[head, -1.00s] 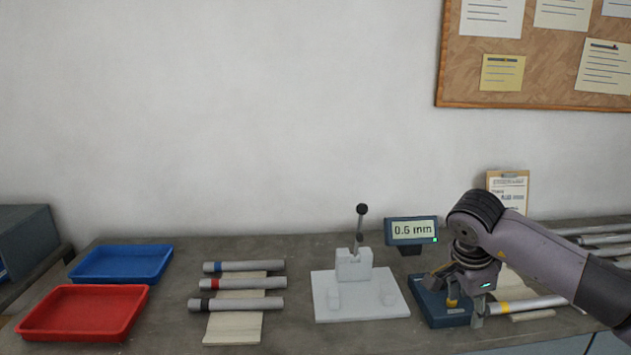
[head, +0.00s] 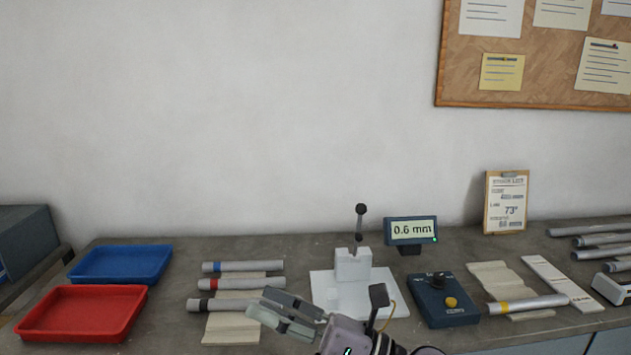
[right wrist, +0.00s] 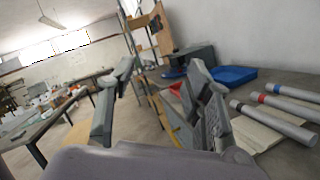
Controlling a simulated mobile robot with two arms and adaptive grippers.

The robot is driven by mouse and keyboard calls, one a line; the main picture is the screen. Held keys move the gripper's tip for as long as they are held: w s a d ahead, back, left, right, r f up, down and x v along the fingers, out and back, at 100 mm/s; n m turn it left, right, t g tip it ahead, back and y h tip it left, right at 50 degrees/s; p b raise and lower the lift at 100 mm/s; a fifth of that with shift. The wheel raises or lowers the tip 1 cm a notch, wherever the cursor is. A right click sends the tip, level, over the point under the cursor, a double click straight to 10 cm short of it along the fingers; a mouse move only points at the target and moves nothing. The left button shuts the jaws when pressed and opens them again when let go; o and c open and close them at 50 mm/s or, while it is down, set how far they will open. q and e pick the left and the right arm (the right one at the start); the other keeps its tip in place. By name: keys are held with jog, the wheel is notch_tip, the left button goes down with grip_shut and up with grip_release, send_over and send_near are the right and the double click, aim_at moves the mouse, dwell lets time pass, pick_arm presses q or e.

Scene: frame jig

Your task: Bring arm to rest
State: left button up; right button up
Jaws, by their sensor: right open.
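My right gripper (head: 278,306) is at the bottom middle of the head view, in front of the white clamp jig (head: 353,266) and over the front of the bench. Its fingers point left and are apart, with nothing between them. In the right wrist view the two fingers (right wrist: 157,105) are spread wide, with open room between them. The arm behind it is mostly below the picture. My left gripper is in neither view.
Banded tubes (head: 240,284) lie on a pale board left of the jig. A red tray (head: 84,312) and a blue tray (head: 121,263) stand farther left.

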jog(key=w+d+f+m+t+h, duration=0.1)
jog(key=w+d+m+t+h, duration=0.2)
jog(key=d+m+t+h, duration=0.65)
jog(key=w+d+f+m+t+h, duration=0.1)
jog(key=w+d+m+t+h, duration=0.3)
jog(key=m, duration=1)
jog(key=s+d+f+m+g+h, duration=0.35)
jog(key=d+f+m, duration=0.3)
jog(key=f, duration=0.35)
jog(key=s+d+f+m+g+h, duration=0.3)
jog(key=s+d+f+m+h, duration=0.15)
jog(key=f+m, duration=0.4)
jog(key=s+d+f+m+g+y, duration=0.15)
jog(key=s+f+m+g, duration=0.25)
jog(key=s+f+g, duration=0.95)
jog(key=s+f+t, duration=0.1)
jog(key=s+f, duration=0.3)
jog(key=f, duration=1)
jog(key=s+f+t, duration=0.2)
jog(key=s+f, duration=0.2)
jog(key=f, duration=1)
jog(key=s+d+f, duration=0.1)
jog(key=s+f, duration=0.6)
jog(key=s, duration=0.1)
jog(key=s+d+f+g, duration=0.1)
jog(key=s+d+f, duration=0.1)
jog(key=s+f, duration=0.6)
jog(key=shift+s+d+f, duration=0.2)
jog(key=shift+s+d, duration=0.05)
jog(key=shift+d, duration=0.05)
